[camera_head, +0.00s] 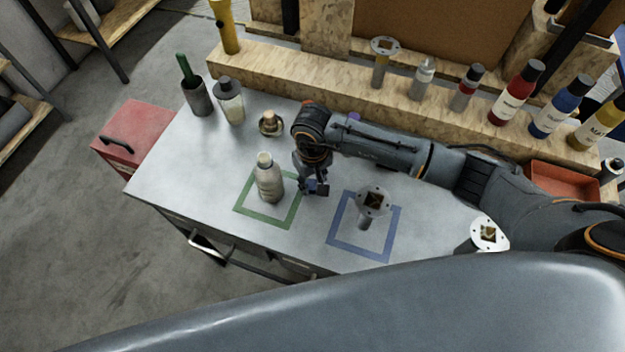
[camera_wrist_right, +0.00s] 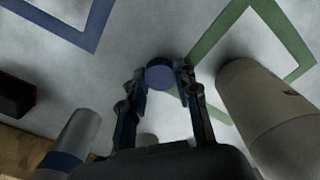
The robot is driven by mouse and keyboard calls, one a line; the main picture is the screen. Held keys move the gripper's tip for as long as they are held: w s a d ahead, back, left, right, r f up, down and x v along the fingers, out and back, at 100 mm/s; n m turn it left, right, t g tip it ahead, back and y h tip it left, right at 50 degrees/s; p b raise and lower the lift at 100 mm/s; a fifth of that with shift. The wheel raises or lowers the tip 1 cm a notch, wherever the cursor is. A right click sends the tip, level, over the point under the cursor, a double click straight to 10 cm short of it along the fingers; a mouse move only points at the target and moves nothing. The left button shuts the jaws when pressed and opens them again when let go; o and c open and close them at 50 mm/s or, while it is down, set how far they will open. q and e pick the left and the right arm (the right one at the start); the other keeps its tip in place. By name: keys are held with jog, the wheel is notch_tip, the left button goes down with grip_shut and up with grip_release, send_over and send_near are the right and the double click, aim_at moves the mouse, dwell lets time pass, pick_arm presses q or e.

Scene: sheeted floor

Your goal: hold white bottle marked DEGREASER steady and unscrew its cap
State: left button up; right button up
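A pale, off-white bottle (camera_head: 268,184) stands upright inside the green square on the bench. Its top is a narrow cream-coloured neck; no marking is readable. In the right wrist view its body (camera_wrist_right: 262,105) is at the right, beside the fingers and apart from them. My right gripper (camera_head: 316,188) is just right of the bottle, low over the bench between the green and blue squares. In the wrist view its fingers (camera_wrist_right: 162,82) are closed around a small round blue cap (camera_wrist_right: 159,74). My left gripper is not in view.
The blue square (camera_head: 342,246) has a grey post with a flanged disc (camera_head: 373,201) over it. A dark-capped bottle (camera_head: 231,104), a brush in a cup (camera_head: 197,97) and a small round item (camera_head: 270,124) stand behind. Several bottles line the rear ledge. The bench's left front is clear.

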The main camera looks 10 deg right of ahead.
aim_at(312, 184)
jog(key=o, duration=0.4)
jog(key=shift+r+p, duration=0.3)
notch_tip(312, 184, up, 12)
jog(key=b, duration=0.4)
jog(key=shift+f, duration=0.15)
